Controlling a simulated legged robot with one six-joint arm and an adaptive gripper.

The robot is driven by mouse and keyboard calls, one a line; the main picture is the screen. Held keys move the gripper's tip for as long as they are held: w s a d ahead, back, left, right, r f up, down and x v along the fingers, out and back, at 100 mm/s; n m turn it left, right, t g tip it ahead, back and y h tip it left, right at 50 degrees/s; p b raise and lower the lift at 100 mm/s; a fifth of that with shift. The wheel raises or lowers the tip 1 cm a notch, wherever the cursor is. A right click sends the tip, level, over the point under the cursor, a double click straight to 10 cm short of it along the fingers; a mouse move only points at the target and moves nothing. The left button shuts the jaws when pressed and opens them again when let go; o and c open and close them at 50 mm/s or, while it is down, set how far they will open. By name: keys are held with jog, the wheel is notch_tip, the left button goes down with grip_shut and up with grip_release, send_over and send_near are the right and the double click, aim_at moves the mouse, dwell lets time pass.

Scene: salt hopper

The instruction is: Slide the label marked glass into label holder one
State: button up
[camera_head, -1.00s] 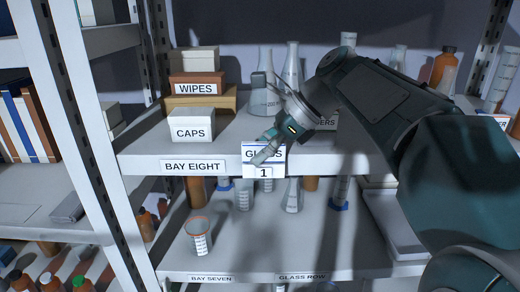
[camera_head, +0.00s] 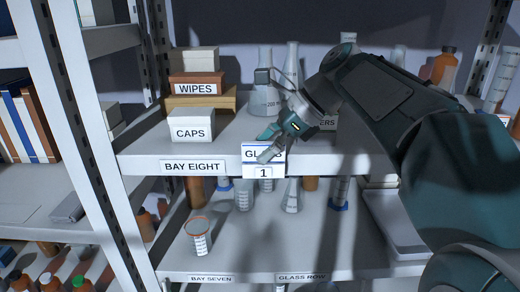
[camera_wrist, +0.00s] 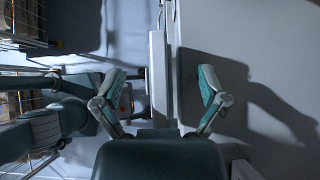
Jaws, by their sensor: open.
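The white label marked GLASS (camera_head: 250,153) stands upright at the shelf edge, its lettering partly covered by one of my fingers. Its lower edge meets label holder one (camera_head: 254,172), the white holder marked 1, and it appears seated there. My gripper (camera_head: 268,145) is open in front of the label, with one finger above the other in the head view. In the wrist view my two fingers (camera_wrist: 160,76) are spread wide, with a narrow white upright piece between them and gaps on both sides. I cannot tell there which part is label and which is holder.
The CAPS box (camera_head: 191,125) and WIPES box (camera_head: 195,84) stand left on the same shelf, above the BAY EIGHT sign (camera_head: 192,167). Flasks (camera_head: 265,97) stand behind my gripper. Beakers (camera_head: 199,240) and other glassware stand on the shelf below.

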aim_at(269, 143)
jog(key=shift+v, duration=2.6)
jog(key=v, duration=0.7)
jog(key=shift+d, duration=0.15)
